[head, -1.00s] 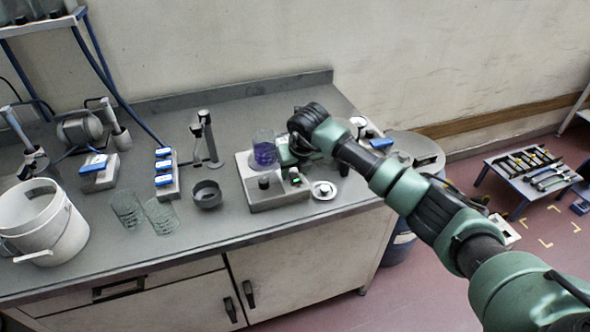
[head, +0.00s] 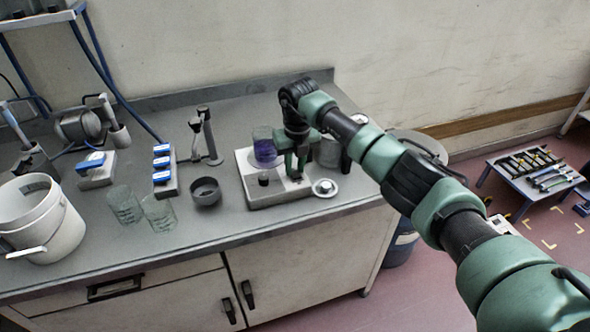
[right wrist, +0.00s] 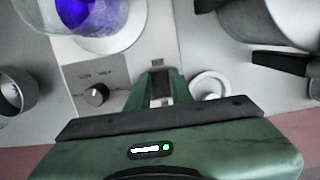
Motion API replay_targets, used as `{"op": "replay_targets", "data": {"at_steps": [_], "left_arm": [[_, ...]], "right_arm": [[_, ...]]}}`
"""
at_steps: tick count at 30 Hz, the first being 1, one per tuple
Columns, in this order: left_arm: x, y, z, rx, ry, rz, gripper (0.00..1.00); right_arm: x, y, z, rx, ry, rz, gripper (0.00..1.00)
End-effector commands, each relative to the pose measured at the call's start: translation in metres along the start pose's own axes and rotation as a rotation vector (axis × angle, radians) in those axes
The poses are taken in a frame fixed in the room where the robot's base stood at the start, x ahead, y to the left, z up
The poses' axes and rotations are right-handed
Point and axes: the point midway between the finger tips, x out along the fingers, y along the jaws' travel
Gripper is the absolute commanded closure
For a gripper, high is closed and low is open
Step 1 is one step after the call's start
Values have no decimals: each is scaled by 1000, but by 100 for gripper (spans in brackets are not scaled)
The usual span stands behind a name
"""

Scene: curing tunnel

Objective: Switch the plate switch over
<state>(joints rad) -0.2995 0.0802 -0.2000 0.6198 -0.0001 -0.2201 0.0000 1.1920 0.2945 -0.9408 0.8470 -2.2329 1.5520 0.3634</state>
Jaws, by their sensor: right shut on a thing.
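The hot plate (head: 262,197) is a pale grey box near the bench's front edge. A glass beaker (head: 265,150) with purple liquid stands on it, and a dark knob (head: 263,180) sits on its front left; the knob also shows in the right wrist view (right wrist: 97,95). My right gripper (head: 295,176) points down over the plate's front right, right of the knob. In the right wrist view its fingers (right wrist: 160,85) are close together at the plate switch, which they mostly hide. I cannot tell which way the switch is set. My left gripper is not in view.
A small white dish (head: 325,188) lies just right of the plate, and a metal pot (head: 331,152) stands behind it. A dark bowl (head: 206,192) and two glass beakers (head: 159,213) stand to the left. A white bucket (head: 62,235) is at far left.

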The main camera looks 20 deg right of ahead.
Motion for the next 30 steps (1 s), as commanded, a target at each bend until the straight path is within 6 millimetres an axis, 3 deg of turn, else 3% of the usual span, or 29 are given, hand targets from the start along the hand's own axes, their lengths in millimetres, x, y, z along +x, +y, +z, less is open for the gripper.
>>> {"op": "replay_targets", "data": {"at_steps": [10, 11, 12, 13, 23, 30], "left_arm": [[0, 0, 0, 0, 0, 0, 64], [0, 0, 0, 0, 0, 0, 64], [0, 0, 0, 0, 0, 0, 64], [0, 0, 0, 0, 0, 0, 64], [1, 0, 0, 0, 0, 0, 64], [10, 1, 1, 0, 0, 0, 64]], "right_arm": [[-2, 0, 1, 2, 5, 1, 100], [-2, 0, 1, 2, 5, 1, 70], [-2, 0, 1, 2, 5, 1, 59], [-1, 0, 1, 1, 5, 1, 56], [-3, 0, 1, 1, 4, 1, 56], [-36, -1, 2, 0, 0, 1, 56]]}}
